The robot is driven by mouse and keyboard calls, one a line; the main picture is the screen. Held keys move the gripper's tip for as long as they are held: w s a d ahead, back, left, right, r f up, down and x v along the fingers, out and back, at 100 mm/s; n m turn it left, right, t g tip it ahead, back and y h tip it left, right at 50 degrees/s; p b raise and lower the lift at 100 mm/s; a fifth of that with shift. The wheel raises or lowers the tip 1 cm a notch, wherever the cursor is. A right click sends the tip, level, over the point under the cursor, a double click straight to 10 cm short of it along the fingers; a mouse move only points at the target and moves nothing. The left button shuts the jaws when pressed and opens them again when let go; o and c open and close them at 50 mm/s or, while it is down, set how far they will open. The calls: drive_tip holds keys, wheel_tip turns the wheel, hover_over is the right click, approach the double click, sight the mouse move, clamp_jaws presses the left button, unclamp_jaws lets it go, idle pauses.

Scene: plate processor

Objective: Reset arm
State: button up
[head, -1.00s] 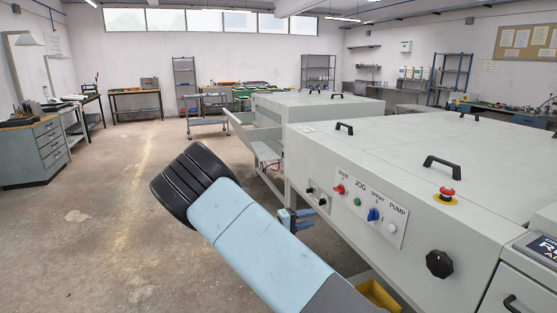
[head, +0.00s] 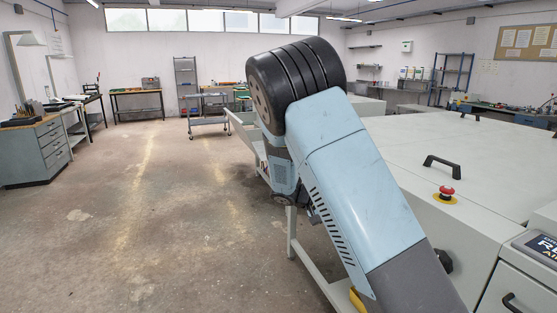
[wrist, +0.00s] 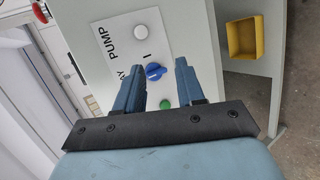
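My gripper (wrist: 157,82) shows in the wrist view with its two blue fingers apart and nothing between them touching. In the head view my raised arm hides the panel and the gripper.
A yellow bin (wrist: 243,38) sits beside the panel. Open floor (head: 150,220) lies to the left, with a drawer cabinet (head: 35,152) beyond.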

drive_tip(key=s+d+r+m+y, duration=0.1)
drive_tip(key=s+d+r+y, duration=0.25)
drive_tip(key=s+r, duration=0.4)
drive_tip(key=s+d+r+m+y, duration=0.1)
drive_tip(key=s+d+r+y, duration=0.1)
drive_tip(key=s+r+y, duration=0.55)
drive_tip(key=s+a+r+t, duration=0.1)
drive_tip(key=s+r+t, duration=0.1)
drive_tip(key=s, duration=0.7)
drive_tip(key=s+a+r+t+y, duration=0.1)
drive_tip(key=s+r, duration=0.3)
drive_tip(key=s, duration=0.5)
drive_tip(key=shift+r+n+t, duration=0.2)
drive_tip(key=shift+n+t, duration=0.2)
drive_tip(key=shift+t, duration=0.5)
drive_tip(key=shift+s, duration=0.15)
